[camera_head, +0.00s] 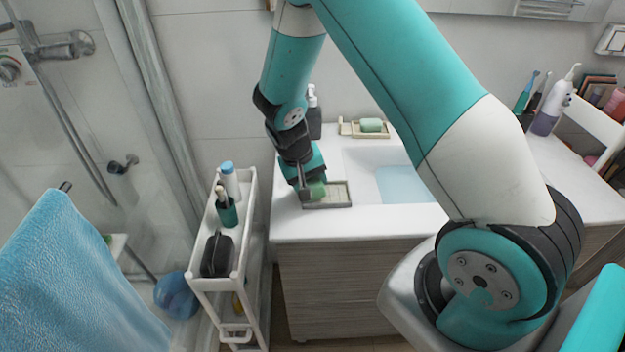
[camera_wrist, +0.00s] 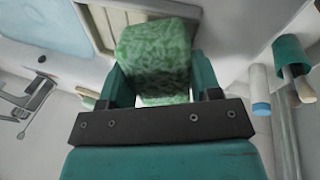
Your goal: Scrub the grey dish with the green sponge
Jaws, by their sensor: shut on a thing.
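The green sponge (camera_wrist: 152,48) is held between the two fingers of my gripper (camera_wrist: 152,85) in the wrist view. In the head view my gripper (camera_head: 310,188) points down at the left part of the counter, with part of the sponge (camera_head: 318,190) showing at its tip. The grey dish (camera_head: 340,203) is a shallow rectangular tray on the white counter, left of the basin. The sponge is over the dish's left part; I cannot tell whether it touches. The dish also shows in the wrist view (camera_wrist: 98,28), partly hidden behind the sponge.
A second green block (camera_head: 371,125) lies on a beige holder at the back of the counter, near a dark pump bottle (camera_head: 313,115). The basin (camera_head: 405,185) is right of the dish. A white cart (camera_head: 247,225) with bottles and a black bag stands left of the counter.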

